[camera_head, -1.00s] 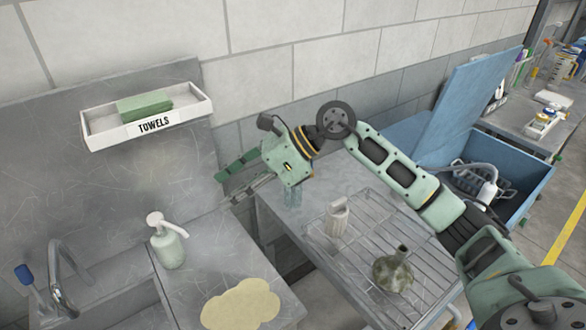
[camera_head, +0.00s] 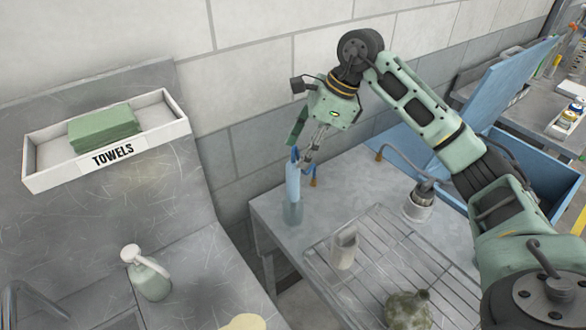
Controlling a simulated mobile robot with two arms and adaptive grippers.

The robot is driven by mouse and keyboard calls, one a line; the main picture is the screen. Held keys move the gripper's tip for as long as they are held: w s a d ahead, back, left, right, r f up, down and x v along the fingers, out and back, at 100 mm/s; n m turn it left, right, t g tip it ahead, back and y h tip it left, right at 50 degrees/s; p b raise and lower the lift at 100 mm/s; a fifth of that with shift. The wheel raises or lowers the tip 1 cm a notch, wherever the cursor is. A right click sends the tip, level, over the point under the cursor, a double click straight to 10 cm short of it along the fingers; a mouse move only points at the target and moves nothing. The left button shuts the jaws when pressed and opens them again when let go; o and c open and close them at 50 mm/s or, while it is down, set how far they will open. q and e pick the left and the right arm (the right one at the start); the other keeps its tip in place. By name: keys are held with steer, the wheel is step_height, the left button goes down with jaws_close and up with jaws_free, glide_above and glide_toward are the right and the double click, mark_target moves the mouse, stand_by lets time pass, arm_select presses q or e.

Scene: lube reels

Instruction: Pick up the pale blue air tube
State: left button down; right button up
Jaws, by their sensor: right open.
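A pale blue tube (camera_head: 292,182) stands upright near the back left corner of the grey worktop, its lower part in or behind a clear glass-like container (camera_head: 293,213). A darker blue piece shows at its top. A thin part with an orange tip (camera_head: 313,182) hangs just right of it; I cannot tell whether they are joined. My right gripper (camera_head: 304,152) is open and points down at the tube's top. Its fingers partly overlap that top in the picture, and I cannot tell whether they touch it. My left gripper is not in view.
A wire rack (camera_head: 375,262) on the worktop bears a pale cup (camera_head: 344,249) and a mottled flask (camera_head: 408,308). A grey pot (camera_head: 418,206) with a curved hose stands behind, near a blue bin (camera_head: 520,172). A towel tray (camera_head: 175,132) and a pump bottle (camera_head: 150,278) are left.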

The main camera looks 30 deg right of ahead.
mark_target(293, 171)
steer(key=p+x, duration=0.2)
steer(key=x, duration=0.1)
steer(key=p+x, duration=0.1)
steer(key=x, duration=0.1)
steer(key=shift+s+a+f+p, duration=0.2)
steer(key=shift+s+a+p, duration=0.1)
steer(key=shift+p, duration=0.05)
steer(key=shift+w+f, duration=0.3)
steer(key=shift+f, duration=0.55)
steer(key=shift+a+f, duration=0.1)
steer(key=shift+c, duration=1.1)
steer(key=c, duration=0.6)
jaws_close()
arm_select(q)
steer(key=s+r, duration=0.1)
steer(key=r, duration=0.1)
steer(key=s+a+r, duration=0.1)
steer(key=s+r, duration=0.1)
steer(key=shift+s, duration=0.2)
